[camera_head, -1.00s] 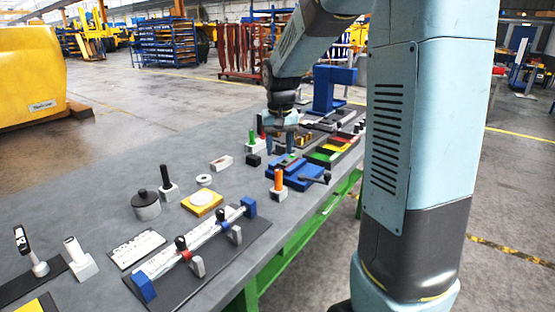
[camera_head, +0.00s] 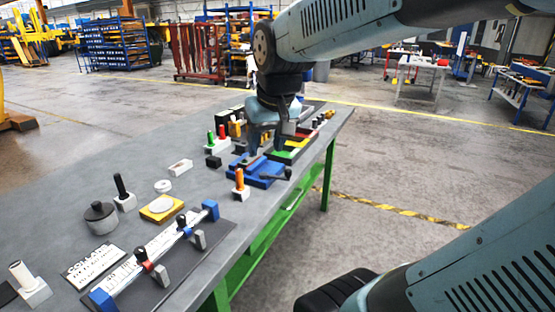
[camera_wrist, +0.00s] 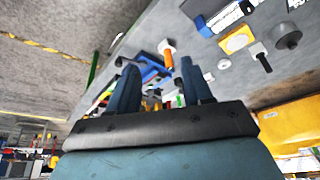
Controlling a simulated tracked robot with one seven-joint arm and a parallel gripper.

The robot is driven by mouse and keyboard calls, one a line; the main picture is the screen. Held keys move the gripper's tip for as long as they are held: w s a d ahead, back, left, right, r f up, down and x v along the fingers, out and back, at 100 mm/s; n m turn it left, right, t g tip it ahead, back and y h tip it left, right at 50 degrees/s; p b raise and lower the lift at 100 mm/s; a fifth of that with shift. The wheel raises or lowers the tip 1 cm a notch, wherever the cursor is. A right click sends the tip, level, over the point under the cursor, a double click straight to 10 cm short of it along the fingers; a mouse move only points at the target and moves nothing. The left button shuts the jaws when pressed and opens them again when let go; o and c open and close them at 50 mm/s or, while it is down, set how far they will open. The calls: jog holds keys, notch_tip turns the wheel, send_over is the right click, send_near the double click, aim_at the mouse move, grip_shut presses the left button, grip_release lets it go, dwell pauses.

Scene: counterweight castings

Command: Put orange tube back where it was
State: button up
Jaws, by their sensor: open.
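The orange tube (camera_head: 239,180) stands upright on a small white block (camera_head: 241,193) near the table's right edge. It also shows in the wrist view (camera_wrist: 168,60), beyond my fingers and between them. My gripper (camera_head: 267,148) points down above the blue vise-like fixture (camera_head: 262,178), behind the orange tube and apart from it. Its two fingers (camera_wrist: 160,85) are spread with nothing held between them.
Green and red tubes (camera_head: 211,138) on white blocks stand left of my gripper. A black-handled tube (camera_head: 120,187), a grey knobbed weight (camera_head: 99,217) and a long rail fixture (camera_head: 160,250) are nearer. Bare grey tabletop (camera_head: 60,200) lies left.

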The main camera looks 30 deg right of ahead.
jog(key=s+t, duration=0.1)
jog(key=s, duration=0.6)
jog(key=shift+s+a+f+n, duration=0.15)
jog(key=shift+a+f+n, duration=0.1)
jog(key=shift+f+n, duration=0.1)
